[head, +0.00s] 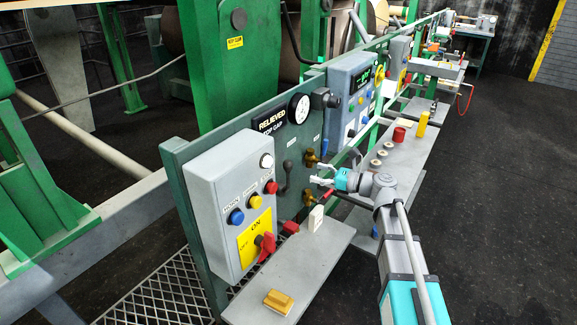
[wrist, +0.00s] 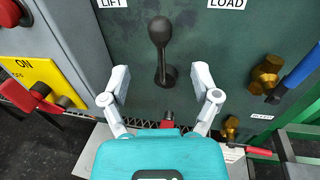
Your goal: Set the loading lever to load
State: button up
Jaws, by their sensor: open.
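The loading lever (wrist: 160,45) is a black handle with a rounded knob on a dark green panel. It stands nearly upright between the LIFT label (wrist: 112,3) at upper left and the LOAD label (wrist: 226,3) at upper right. The lever also shows in the head view (head: 287,173), left of my gripper (head: 321,174). In the wrist view my gripper (wrist: 161,80) is open, its grey fingers apart to the left and right of the lever's base. The fingers do not grip the lever; its distance from them is hard to tell.
A brass valve with a blue handle (wrist: 270,78) is right of the lever; a lower valve has a red handle (wrist: 258,152). Left is a grey box (head: 228,195) with buttons and a red ON/OFF switch (head: 265,243). A shelf (head: 308,262) below holds a yellow block (head: 278,301).

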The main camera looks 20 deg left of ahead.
aim_at(288, 165)
jog(key=a, duration=0.6)
jog(key=w+a, duration=0.1)
jog(key=a, duration=0.2)
jog(key=shift+a, duration=0.2)
jog(key=shift+c, duration=0.3)
grip_shut()
